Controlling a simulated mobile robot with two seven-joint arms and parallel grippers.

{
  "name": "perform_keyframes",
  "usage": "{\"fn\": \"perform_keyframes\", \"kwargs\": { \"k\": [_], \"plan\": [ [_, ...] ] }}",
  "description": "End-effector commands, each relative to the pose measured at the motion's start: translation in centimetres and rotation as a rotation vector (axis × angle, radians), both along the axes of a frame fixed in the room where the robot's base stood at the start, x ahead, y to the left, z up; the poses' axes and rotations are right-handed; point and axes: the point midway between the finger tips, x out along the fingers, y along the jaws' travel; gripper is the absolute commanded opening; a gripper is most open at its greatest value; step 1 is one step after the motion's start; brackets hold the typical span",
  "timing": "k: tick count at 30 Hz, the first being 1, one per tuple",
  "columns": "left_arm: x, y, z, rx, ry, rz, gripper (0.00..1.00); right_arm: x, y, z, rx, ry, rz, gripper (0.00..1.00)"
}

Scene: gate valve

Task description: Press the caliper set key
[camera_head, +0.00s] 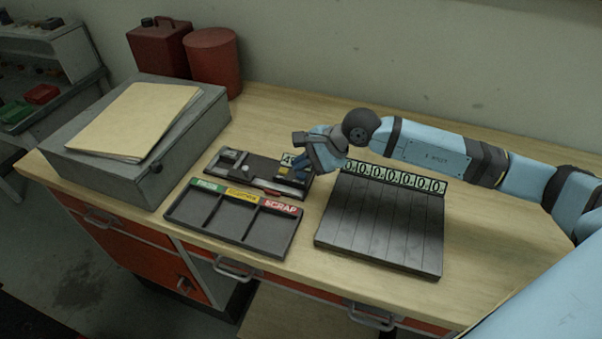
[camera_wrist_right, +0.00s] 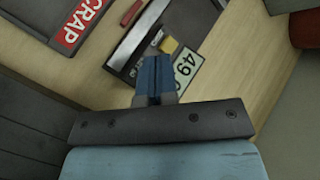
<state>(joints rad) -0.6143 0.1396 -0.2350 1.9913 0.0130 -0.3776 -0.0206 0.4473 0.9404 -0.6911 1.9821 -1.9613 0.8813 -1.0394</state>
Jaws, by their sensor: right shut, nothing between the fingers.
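A dark flat holder (camera_head: 226,170) lies on the bench with a caliper on it; its pale metal bar also shows in the wrist view (camera_wrist_right: 134,40). A small yellow piece (camera_wrist_right: 168,45) and small light knobs (camera_wrist_right: 157,37) sit beside the bar; I cannot tell which is the set key. My right gripper (camera_head: 291,170) is shut and empty, its blue fingers over the holder's right end. In the wrist view its fingertips (camera_wrist_right: 154,58) appear just short of the yellow piece; I cannot tell whether they touch. My left gripper is not in view.
A three-compartment tray (camera_head: 234,217) with green, yellow and red labels lies in front of the holder. A ribbed dark board (camera_head: 380,226) with a number strip is at right. A grey box (camera_head: 140,130) with a folder stands left. Red containers (camera_head: 212,60) stand behind.

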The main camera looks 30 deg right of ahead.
Motion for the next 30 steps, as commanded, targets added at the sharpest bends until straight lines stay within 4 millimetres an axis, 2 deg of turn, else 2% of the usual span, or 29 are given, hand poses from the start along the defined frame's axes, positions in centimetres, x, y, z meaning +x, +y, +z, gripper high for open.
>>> {"fn": "perform_keyframes", "kwargs": {
  "k": [21,30],
  "plan": [
    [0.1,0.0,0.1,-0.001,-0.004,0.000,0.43,0.0,0.0,-0.1,0.000,0.000,0.000,0.00],
    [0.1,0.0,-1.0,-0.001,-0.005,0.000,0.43,0.0,0.0,-0.9,0.000,0.000,0.000,0.00]
  ]
}}
